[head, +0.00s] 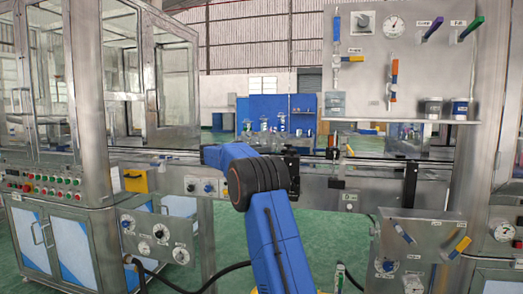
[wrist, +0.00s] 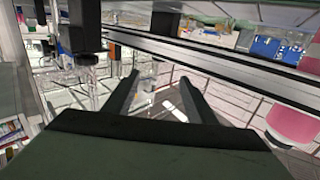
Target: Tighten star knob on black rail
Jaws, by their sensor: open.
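The black rail (head: 400,158) runs level across the line in the head view. It crosses the wrist view (wrist: 230,60) as dark bars above my fingers. A dark bracket (head: 337,170) with a small orange part (head: 331,141) sits at the rail, right of my arm. I cannot clearly make out a star knob on it. My gripper (wrist: 157,88) is open and empty, its two dark fingers apart below the rail. In the head view my gripper is dark and partly hidden by the blue arm. A dark upright block (wrist: 80,28) stands upper left in the wrist view.
A metal panel (head: 375,75) with coloured levers and a gauge hangs above the rail at right. A lower panel (head: 430,235) carries more levers. A cabinet with buttons (head: 45,200) stands left. A black hose (head: 185,280) lies low, near my arm. Green floor shows below.

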